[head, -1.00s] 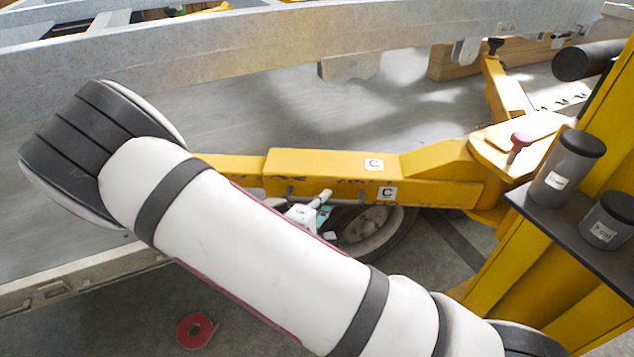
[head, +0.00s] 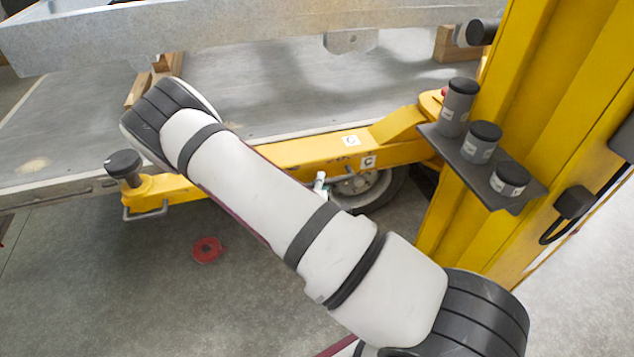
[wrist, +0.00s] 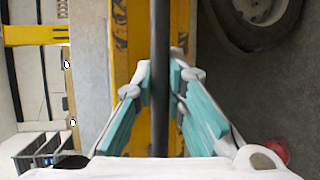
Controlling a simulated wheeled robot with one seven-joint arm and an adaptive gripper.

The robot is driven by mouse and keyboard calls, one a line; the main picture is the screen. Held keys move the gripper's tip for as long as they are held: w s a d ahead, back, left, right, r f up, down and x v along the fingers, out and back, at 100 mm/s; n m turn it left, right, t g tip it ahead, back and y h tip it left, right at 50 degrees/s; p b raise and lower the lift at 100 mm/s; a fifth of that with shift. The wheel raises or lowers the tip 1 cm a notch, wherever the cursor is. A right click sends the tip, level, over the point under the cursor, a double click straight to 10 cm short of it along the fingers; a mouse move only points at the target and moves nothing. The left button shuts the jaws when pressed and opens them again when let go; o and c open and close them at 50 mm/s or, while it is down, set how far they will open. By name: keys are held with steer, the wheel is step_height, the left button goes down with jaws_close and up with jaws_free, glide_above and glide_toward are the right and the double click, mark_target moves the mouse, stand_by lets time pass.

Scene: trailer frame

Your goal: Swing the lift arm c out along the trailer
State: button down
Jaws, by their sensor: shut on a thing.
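The yellow lift arm c (head: 300,150), marked with "C" labels, reaches left from the yellow post (head: 545,70), low beside the trailer frame (head: 220,38). A dark round pad (head: 123,164) tops its outer end at the left. In the wrist view the lift arm (wrist: 140,30) runs up and down behind a dark bar (wrist: 160,30). My gripper (wrist: 160,80) has its teal-padded fingers on both sides of this bar and is shut on it. In the head view my gripper (head: 320,184) is mostly hidden behind my own arm.
A shelf (head: 445,150) with several grey canisters juts from the post. A wheel (head: 365,188) lies behind the lift arm. A red ring (head: 207,250) lies on the open floor in front. Wooden blocks (head: 458,45) stand farther back.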

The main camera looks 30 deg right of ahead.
steer(key=shift+s, duration=0.1)
stand_by(0.3)
steer(key=c, duration=1.6)
jaws_free()
steer(key=v, duration=0.7)
steer(key=shift+s, duration=0.2)
